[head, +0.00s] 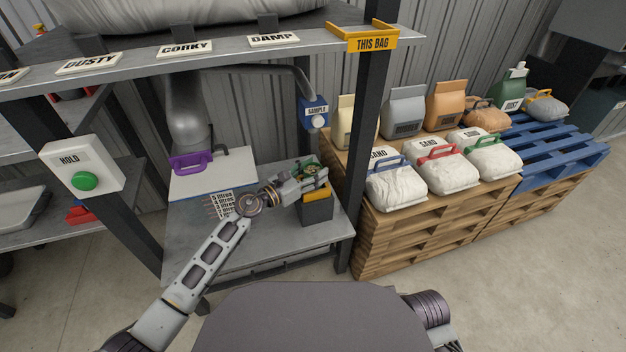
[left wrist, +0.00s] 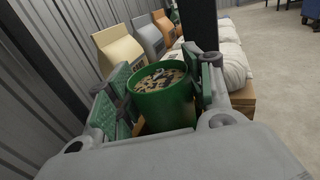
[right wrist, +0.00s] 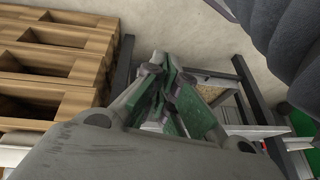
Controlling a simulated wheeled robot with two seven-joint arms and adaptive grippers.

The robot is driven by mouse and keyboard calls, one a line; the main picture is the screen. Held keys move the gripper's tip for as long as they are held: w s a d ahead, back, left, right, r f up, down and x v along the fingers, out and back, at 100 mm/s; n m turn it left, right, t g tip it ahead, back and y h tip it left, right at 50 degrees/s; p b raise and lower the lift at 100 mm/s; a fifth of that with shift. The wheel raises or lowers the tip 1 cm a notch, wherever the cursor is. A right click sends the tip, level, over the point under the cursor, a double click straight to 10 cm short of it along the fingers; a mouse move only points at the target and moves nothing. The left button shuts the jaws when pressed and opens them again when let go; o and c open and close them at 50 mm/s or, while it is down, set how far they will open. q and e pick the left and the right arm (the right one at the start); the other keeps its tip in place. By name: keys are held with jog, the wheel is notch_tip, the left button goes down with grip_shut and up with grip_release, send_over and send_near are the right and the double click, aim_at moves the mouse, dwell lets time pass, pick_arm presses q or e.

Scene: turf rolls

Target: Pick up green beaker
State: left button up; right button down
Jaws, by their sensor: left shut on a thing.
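The green beaker (left wrist: 163,105) stands between the finger pads of my left gripper (left wrist: 165,92) in the left wrist view. Its open top shows a grainy tan and dark filling. The pads press on its two sides, and its lower part is hidden by the gripper body. In the head view my left gripper (head: 308,182) is over a dark grey box (head: 316,212) on the shelf, and the beaker is mostly hidden there. My right gripper (right wrist: 168,85) is seen only in the right wrist view, its fingers together with nothing between them.
A dark post (head: 361,130) stands just right of the left gripper. A blue SAMPLE dispenser (head: 314,113) hangs behind. A white board (head: 214,176) with a purple handle lies to the left. Sand bags (head: 396,188) sit on wooden pallets (head: 400,232) at right.

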pick_arm(q)
jog(key=shift+c, duration=1)
jog(key=shift+r, duration=0.2)
pick_arm(e)
jog(key=shift+r, duration=0.1)
